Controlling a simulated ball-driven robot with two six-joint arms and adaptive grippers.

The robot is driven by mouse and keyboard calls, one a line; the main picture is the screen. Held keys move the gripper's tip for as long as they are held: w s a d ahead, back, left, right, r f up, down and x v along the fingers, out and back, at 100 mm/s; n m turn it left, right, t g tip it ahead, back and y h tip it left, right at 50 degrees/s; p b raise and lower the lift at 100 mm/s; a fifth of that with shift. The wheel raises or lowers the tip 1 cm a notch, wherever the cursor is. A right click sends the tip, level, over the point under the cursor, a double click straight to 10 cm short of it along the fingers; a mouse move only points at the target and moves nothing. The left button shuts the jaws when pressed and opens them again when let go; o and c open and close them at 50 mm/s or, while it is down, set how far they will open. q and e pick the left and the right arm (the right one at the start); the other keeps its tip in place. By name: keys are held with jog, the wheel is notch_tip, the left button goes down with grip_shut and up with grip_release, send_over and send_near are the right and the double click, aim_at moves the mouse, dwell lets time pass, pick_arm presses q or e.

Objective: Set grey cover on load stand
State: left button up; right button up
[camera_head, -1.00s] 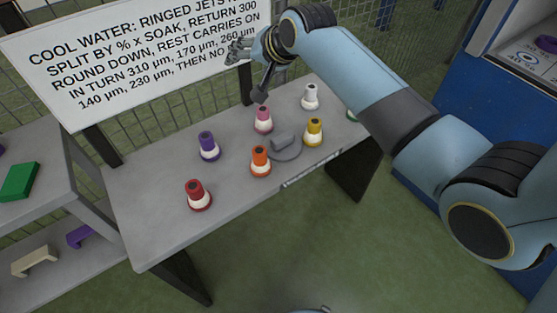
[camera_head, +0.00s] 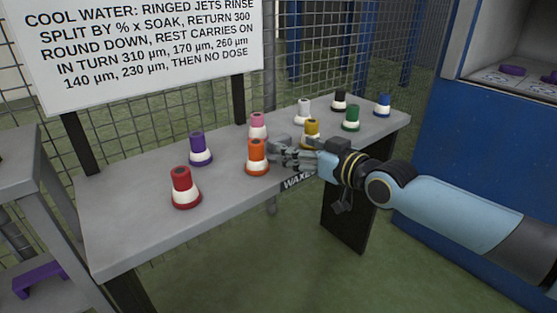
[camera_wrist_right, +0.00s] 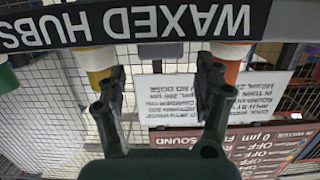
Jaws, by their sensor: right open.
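The grey cover, a flat disc with a raised block grip, lies on the grey table between the orange and yellow bottles; in the head view it is now mostly hidden by my right gripper (camera_head: 287,154). In the right wrist view, which is upside down, a grey block that looks like the cover's grip (camera_wrist_right: 160,51) shows beyond and between the parted fingers of my right gripper (camera_wrist_right: 162,78). The fingers are open with nothing held; contact cannot be told. I cannot pick out a load stand. My left gripper is not in view.
Close by stand an orange bottle (camera_head: 257,157), a yellow bottle (camera_head: 312,133) and a pink bottle (camera_head: 258,126). Several more bottles are spread along the table (camera_head: 130,215). A sign (camera_head: 140,50) stands behind, and a blue machine (camera_head: 460,140) at right.

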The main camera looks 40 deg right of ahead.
aim_at(283, 140)
jog(key=shift+w+f, duration=0.15)
jog(key=shift+w, duration=0.2)
jog(key=shift+w+a+b, duration=0.15)
jog(key=shift+w+b, duration=0.65)
jog(key=shift+w, duration=0.3)
jog(key=w, duration=0.1)
jog(key=w+b, duration=0.1)
jog(key=w, duration=0.1)
jog(key=shift+a+f, duration=0.15)
jog(key=shift+f, duration=0.05)
jog(key=shift+r, duration=0.1)
jog(key=c, duration=0.8)
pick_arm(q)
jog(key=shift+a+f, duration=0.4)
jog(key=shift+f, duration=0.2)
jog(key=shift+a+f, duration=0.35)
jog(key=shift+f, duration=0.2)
pick_arm(e)
jog(key=c, duration=0.6)
